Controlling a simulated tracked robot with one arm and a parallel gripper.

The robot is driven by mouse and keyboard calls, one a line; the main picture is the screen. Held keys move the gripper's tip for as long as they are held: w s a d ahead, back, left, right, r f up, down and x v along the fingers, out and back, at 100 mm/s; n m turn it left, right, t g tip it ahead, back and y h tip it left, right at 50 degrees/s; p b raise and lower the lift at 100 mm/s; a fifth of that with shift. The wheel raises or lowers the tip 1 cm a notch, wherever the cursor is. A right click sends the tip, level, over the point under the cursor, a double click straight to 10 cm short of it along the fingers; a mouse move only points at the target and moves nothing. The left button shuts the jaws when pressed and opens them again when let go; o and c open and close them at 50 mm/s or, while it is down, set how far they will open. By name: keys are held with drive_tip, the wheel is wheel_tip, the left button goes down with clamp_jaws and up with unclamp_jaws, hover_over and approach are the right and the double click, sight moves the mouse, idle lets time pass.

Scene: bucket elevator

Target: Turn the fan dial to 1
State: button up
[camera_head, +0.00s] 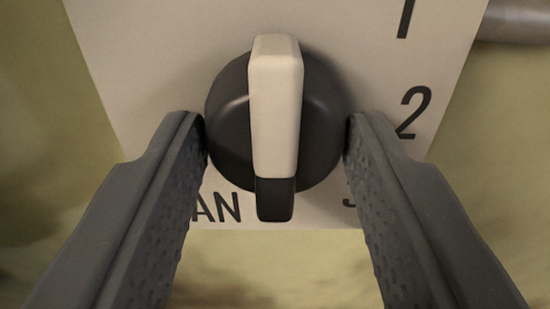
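The fan dial (322,115) is a round dark knob with a raised pale bar across its middle. The bar stands nearly upright in the picture, and its lower end is black. I cannot tell which end is the pointer. The dial sits on a pale panel (150,50). My gripper (275,120) is open, with one finger on each side of the knob. The fingertips are close to the knob's left and right edges, with clear space between them and the bar. Whether they touch the knob's edge is not clear.
The panel carries a "1" (405,18) at upper right and a "2" (413,112) at right. A mark, perhaps "3", is mostly hidden by the right finger. "AN" (217,207) shows at lower left. A grey pipe-like part (515,22) is at upper right; the wall (500,130) is yellowish.

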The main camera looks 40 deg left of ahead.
drive_tip(key=shift+m, duration=0.3)
drive_tip(key=shift+m+b, duration=0.4)
drive_tip(key=shift+m, duration=0.5)
drive_tip(key=shift+r+m, duration=0.1)
drive_tip(key=shift+m, duration=0.7)
drive_tip(key=m+p, duration=0.1)
drive_tip(key=m, duration=0.2)
drive_tip(key=shift+p, duration=0.4)
drive_tip(key=shift+m+p, duration=0.3)
drive_tip(key=shift+m, duration=0.5)
drive_tip(key=shift+d, duration=0.1)
drive_tip(key=o, duration=1)
drive_tip(key=shift+c, duration=0.2)
